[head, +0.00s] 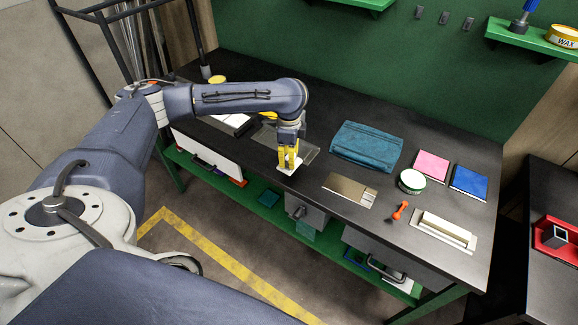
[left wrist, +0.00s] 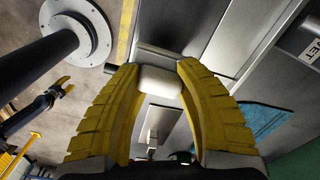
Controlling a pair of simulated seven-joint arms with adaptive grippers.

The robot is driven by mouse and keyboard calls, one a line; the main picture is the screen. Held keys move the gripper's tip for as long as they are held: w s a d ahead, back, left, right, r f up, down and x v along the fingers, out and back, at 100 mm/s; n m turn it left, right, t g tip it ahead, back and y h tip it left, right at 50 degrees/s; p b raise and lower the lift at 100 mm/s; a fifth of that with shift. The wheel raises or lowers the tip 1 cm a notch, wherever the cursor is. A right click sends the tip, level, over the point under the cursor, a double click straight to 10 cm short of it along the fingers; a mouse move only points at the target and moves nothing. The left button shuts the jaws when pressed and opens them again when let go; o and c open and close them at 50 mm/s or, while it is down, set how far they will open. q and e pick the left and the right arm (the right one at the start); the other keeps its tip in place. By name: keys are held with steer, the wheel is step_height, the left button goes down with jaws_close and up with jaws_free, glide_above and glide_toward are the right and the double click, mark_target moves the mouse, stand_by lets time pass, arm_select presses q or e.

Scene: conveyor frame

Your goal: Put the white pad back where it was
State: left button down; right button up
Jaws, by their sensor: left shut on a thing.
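My left gripper (head: 289,160) has yellow fingers and points down over the front part of the dark bench. It is shut on a small white pad (head: 288,170), which shows below the fingertips in the head view. In the left wrist view the white pad (left wrist: 160,80) sits between the tips of the two yellow fingers (left wrist: 158,85). I cannot tell whether the pad touches the surface beneath it.
The bench (head: 300,195) holds a teal folded cloth (head: 367,146), a metal plate (head: 346,189), a green-and-white tin (head: 412,181), an orange tool (head: 400,211), pink (head: 432,165) and blue (head: 469,183) pads, and a cream block (head: 446,228) at right. Drawers hang under the front edge.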

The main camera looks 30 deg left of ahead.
arm_select(q)
steer(key=shift+f, duration=2.2)
steer(key=shift+f, duration=0.15)
steer(key=c, duration=0.9)
jaws_free()
step_height(320, 180, up, 12)
steer(key=shift+r, duration=0.2)
